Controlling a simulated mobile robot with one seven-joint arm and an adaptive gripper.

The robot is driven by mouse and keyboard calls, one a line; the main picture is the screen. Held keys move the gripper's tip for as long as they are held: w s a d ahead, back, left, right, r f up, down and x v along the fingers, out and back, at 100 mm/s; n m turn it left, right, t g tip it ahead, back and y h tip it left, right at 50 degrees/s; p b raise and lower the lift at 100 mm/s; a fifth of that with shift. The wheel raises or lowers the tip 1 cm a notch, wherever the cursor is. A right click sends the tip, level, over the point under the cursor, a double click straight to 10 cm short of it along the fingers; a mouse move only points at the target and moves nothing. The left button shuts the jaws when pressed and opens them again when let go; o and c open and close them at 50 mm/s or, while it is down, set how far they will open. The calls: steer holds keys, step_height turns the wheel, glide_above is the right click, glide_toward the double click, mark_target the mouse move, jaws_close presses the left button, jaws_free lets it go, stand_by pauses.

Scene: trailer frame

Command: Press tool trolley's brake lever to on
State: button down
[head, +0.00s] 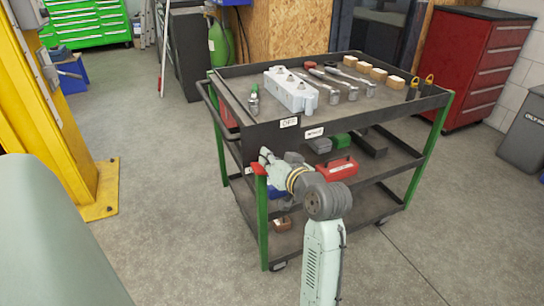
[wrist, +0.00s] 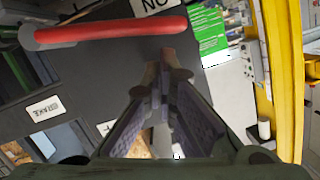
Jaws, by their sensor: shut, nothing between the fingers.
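The tool trolley (head: 268,135) stands ahead of me, with a dark top tray and green legs. Its brake lever (head: 259,169) shows as a short red piece at the near left corner. In the wrist view the lever (wrist: 115,32) is a long red bar lying across the dark panel, with a grey pivot end at left. My gripper (head: 266,155) is at that corner, close to the lever. In the wrist view its fingertips (wrist: 165,72) are together and empty, just below the bar's free end. I cannot tell whether they touch it. An ON label (wrist: 157,4) is partly cut off.
Metal tools and wooden blocks (head: 372,72) lie on the top tray, and a red toolbox (head: 336,169) is on a shelf below. A yellow post (head: 50,120) stands at left and a red cabinet (head: 480,70) at back right. The floor left of the trolley is clear.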

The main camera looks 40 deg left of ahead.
steer(key=shift+s+a+f+n, duration=0.15)
steer(key=shift+s+f+n, duration=0.25)
steer(key=shift+f, duration=0.1)
stand_by(0.3)
